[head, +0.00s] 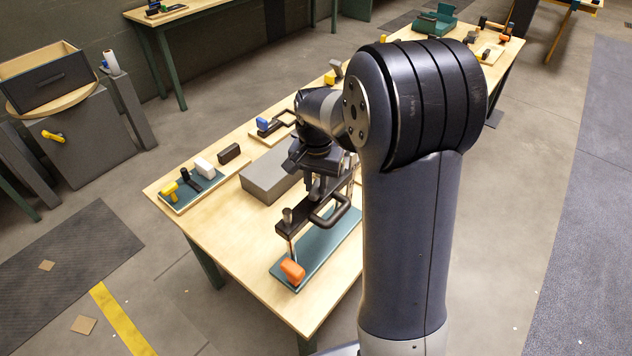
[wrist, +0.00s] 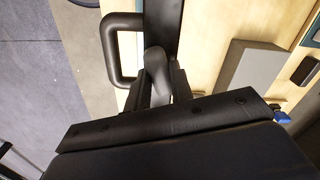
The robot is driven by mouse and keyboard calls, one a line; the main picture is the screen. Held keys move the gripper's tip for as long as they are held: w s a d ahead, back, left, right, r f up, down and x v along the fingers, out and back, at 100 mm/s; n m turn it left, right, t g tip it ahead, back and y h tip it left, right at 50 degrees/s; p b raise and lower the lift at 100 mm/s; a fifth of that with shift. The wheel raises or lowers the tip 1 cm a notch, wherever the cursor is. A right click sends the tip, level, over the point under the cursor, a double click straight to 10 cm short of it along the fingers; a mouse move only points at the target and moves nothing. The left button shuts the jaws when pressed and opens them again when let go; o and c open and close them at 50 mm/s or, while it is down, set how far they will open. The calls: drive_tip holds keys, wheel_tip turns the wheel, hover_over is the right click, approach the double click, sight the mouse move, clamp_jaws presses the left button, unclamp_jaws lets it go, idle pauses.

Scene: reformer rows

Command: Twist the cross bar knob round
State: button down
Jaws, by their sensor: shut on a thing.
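My gripper (head: 316,186) is over the dark cross bar on the workbench, fingers pointing down. In the wrist view its two fingers (wrist: 158,90) are closed around a grey knob (wrist: 156,66), one finger on each side. The knob sits on the black bar (wrist: 163,22), and a black loop handle (wrist: 122,48) stands beside it. In the head view the bar (head: 294,228) stands above a teal base plate (head: 318,252), with a short grey post near its front end. My wrist and arm hide the bar's far end, and the held knob is mostly hidden there.
A grey block (head: 268,178) lies close left of my gripper. An orange piece (head: 292,271) is at the plate's front end. A teal board (head: 190,190) with yellow, black and white pieces is at the table's left.

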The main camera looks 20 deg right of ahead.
sight(316, 185)
drive_tip(key=shift+m, duration=1.9)
drive_tip(key=c, duration=1.2)
unclamp_jaws()
drive_tip(key=shift+c, duration=0.2)
wheel_tip(316, 185, up, 11)
drive_tip(key=shift+f, duration=0.1)
wheel_tip(316, 185, down, 11)
drive_tip(key=shift+r, duration=0.1)
